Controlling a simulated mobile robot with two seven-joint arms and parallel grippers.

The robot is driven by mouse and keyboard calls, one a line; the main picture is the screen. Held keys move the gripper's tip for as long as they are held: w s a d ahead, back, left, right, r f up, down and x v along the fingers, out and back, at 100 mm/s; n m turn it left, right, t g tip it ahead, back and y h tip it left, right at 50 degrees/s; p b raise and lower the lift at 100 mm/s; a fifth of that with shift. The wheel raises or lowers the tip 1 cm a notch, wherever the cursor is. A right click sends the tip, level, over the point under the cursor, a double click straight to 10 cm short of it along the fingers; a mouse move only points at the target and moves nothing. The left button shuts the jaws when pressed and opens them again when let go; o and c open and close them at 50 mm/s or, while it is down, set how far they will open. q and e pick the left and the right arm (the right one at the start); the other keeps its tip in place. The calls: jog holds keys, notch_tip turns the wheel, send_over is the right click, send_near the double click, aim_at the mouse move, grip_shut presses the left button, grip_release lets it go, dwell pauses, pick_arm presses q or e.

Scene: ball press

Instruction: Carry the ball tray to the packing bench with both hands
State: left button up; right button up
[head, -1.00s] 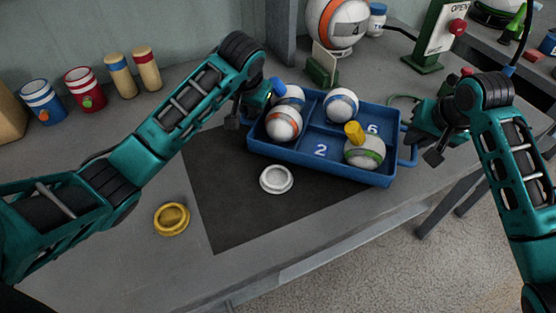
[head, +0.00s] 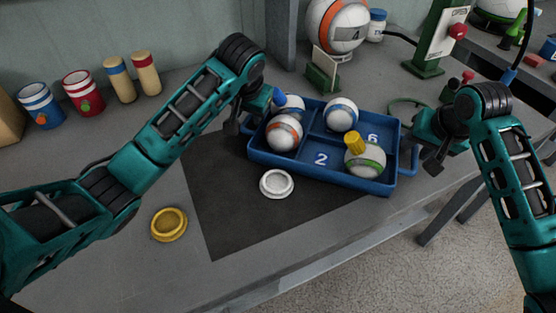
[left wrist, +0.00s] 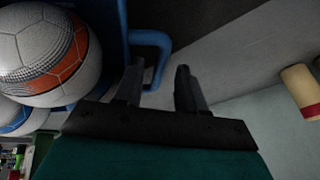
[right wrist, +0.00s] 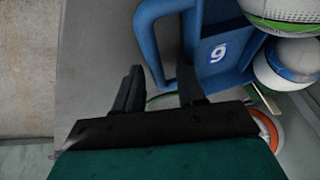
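The blue ball tray (head: 322,177) stands on the bench, partly over a dark mat, with several balls in it. Its compartments marked 2 and 6 show. My left gripper (left wrist: 160,88) is open at the tray's left handle (left wrist: 160,42), whose loop reaches toward the gap between the fingers. In the head view my left gripper (head: 242,124) partly hides that end. My right gripper (right wrist: 160,90) is open at the right handle (right wrist: 148,40); I cannot tell whether the handle is between its fingers. In the head view my right gripper (head: 433,165) is just right of the tray. The packing bench cannot be identified.
A white lid (head: 277,183) and a yellow lid (head: 169,224) lie in front. Cups (head: 84,92) and pegs (head: 119,79) stand at the back left. Floor shows at front right.

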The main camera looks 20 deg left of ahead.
pick_arm(q)
jog(key=v, duration=1)
pick_arm(e)
jog(key=v, duration=1.2)
pick_arm(q)
jog(key=shift+s, duration=0.1)
